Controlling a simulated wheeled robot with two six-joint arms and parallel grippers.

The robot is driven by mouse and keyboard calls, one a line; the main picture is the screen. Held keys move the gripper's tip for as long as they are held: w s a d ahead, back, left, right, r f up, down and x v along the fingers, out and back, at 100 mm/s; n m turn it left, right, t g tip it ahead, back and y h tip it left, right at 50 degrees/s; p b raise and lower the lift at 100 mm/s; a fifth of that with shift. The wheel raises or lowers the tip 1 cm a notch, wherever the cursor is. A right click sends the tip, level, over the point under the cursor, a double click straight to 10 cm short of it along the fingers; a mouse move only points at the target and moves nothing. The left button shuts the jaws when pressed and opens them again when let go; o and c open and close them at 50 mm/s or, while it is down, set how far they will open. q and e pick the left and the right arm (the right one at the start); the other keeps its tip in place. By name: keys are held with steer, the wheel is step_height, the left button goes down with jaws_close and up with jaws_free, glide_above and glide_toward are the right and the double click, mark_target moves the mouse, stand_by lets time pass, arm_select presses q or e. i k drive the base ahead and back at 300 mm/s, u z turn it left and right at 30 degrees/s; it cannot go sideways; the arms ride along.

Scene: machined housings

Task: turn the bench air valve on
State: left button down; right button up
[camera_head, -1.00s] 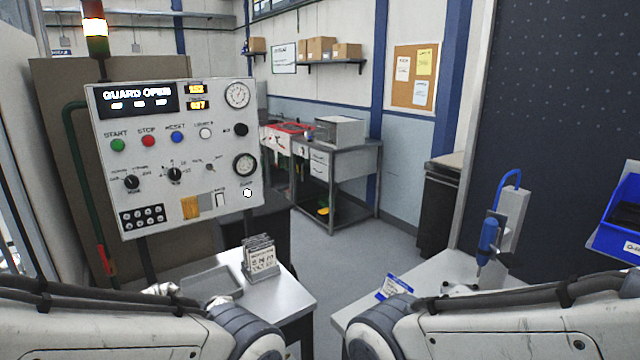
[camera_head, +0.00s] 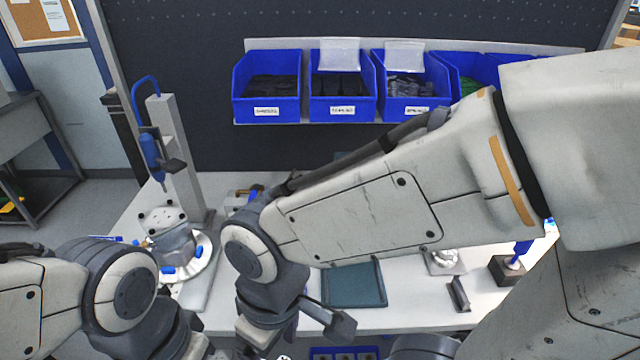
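My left arm comes in at the lower left and bends down out of frame. Neither gripper can be made out.
A dark teal tray (camera_head: 352,285), a small metal part (camera_head: 444,261) and a dark block (camera_head: 508,271) lie right. Blue bins (camera_head: 266,107) line the back.

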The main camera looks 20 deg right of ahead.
mark_target(254, 193)
steer(key=z, duration=0.3)
steer(key=k, duration=1.15)
steer(key=u, duration=0.7)
steer(key=i, duration=1.8)
steer(key=z, duration=0.65)
